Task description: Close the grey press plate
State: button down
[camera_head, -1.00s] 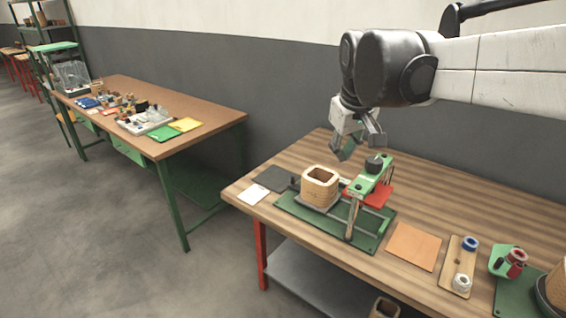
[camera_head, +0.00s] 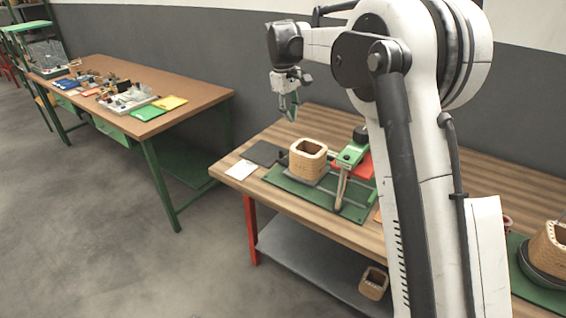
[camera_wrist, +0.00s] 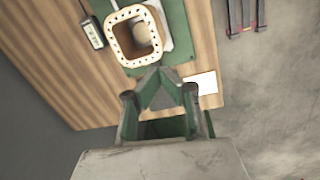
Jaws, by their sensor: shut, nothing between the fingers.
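A tan, square-walled coil (camera_head: 307,158) stands on a grey plate (camera_head: 312,180) on the green base (camera_head: 348,208) of the press. I cannot tell for certain which part is the grey press plate. A green and grey clamp arm (camera_head: 349,160) with a dark knob stands just right of the coil, beside a red plate (camera_head: 366,168). My gripper (camera_head: 289,115) is shut and empty, above the table's back-left part, behind and above the coil and apart from it. In the wrist view, my gripper (camera_wrist: 160,78) points toward the open-topped coil (camera_wrist: 118,50).
A small black device (camera_wrist: 92,33) lies near the coil in the wrist view. My arm hides much of the table's right side. Another table (camera_head: 125,80) stands at the left.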

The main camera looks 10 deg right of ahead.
aim_at(316, 179)
jog(key=w+a+f+n+g, duration=0.25)
jog(key=w+f, duration=0.45)
jog(key=f, duration=0.5)
jog(key=shift+m+t+h, duration=0.25)
jog(key=shift+t+h, duration=0.05)
jog(key=shift+t, duration=0.05)
jog(key=x, duration=0.7)
jog(key=b+x, duration=0.1)
jog(key=x, duration=0.2)
jog(key=shift+s+a+f, duration=0.1)
jog(key=shift+a+f, duration=0.1)
jog(key=shift+a, duration=0.1)
jog(key=shift+d, duration=0.1)
jog(key=s+d+b, duration=0.1)
jog(key=s+d, duration=0.3)
jog(key=d, duration=0.1)
jog(key=s+d+b, duration=0.2)
jog(key=s+d, duration=0.3)
jog(key=shift+s, duration=0.1)
